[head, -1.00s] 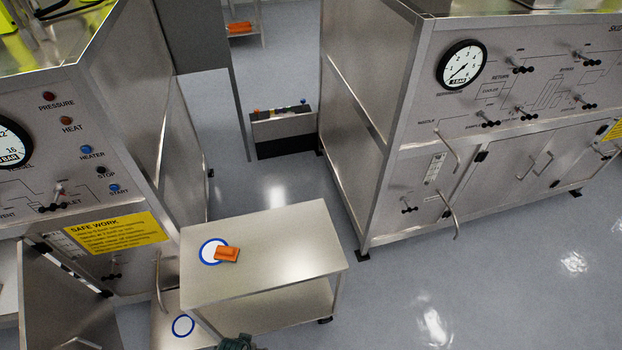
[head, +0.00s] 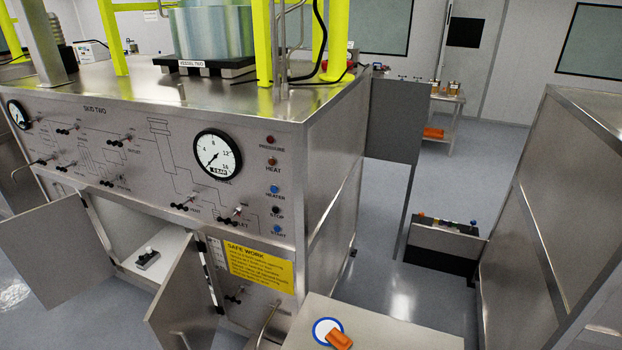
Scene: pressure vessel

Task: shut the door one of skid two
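Skid two (head: 130,145) is the steel cabinet at the left and middle, with "SKID TWO" printed on its sloped panel. Two doors on its lower front stand open. The left door (head: 52,238) swings out to the left, and the right door (head: 182,298) swings out toward me. No number shows on either, so I cannot tell which is door one. Between them the compartment (head: 130,225) is open, with a small dark device with a white knob (head: 148,258) inside. Neither of my grippers is in view.
A steel cart (head: 385,335) with an orange object (head: 338,340) on a blue-ringed disc stands close to the skid's right front. Another steel cabinet (head: 530,210) is at the right. A dark box (head: 440,245) stands in the aisle between them.

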